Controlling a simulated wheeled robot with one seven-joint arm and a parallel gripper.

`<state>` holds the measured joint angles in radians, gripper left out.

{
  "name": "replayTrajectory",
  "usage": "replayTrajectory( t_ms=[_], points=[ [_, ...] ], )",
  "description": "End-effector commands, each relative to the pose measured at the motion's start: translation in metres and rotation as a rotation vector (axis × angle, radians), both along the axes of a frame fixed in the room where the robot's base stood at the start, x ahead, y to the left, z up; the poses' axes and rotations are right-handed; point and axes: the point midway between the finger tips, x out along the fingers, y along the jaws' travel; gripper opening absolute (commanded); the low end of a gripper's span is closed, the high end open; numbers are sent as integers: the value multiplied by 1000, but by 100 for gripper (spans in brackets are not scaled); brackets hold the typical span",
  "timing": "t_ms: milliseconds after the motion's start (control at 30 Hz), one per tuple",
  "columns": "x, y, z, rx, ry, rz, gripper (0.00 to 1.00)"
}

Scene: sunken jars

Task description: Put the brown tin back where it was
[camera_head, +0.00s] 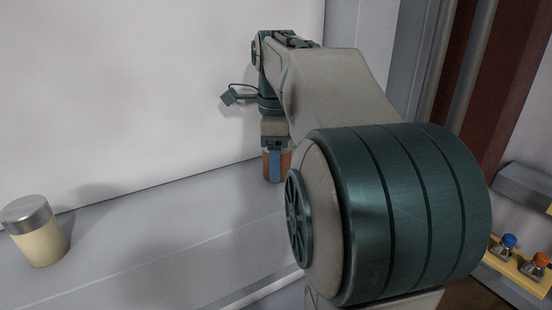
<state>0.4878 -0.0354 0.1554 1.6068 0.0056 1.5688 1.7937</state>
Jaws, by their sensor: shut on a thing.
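The brown tin (286,166) is in the head view, below the end of my arm near the white back wall. My gripper (274,150) points down and is shut on the tin. A blue patch shows on the front of the tin, and I cannot tell if it is a label or a finger. The tin looks upright. I cannot tell whether its base touches the grey surface or hangs above it. My arm hides the area to the right of the tin.
A cream jar (41,244) with a grey metal lid stands at the left on the grey surface (150,250). The surface between it and the tin is clear. At the lower right, a yellow rack (521,274) holds small items with blue and orange tops.

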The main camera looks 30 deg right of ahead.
Motion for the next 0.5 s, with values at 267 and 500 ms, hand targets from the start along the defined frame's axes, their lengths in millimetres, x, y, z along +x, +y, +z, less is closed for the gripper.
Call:
replayTrajectory(
  t_ms=[267, 500],
  points=[
    [0, 0, -1, 0, 0, 0, 75],
    [0, 0, 4, 0, 0, 0, 75]
  ],
)
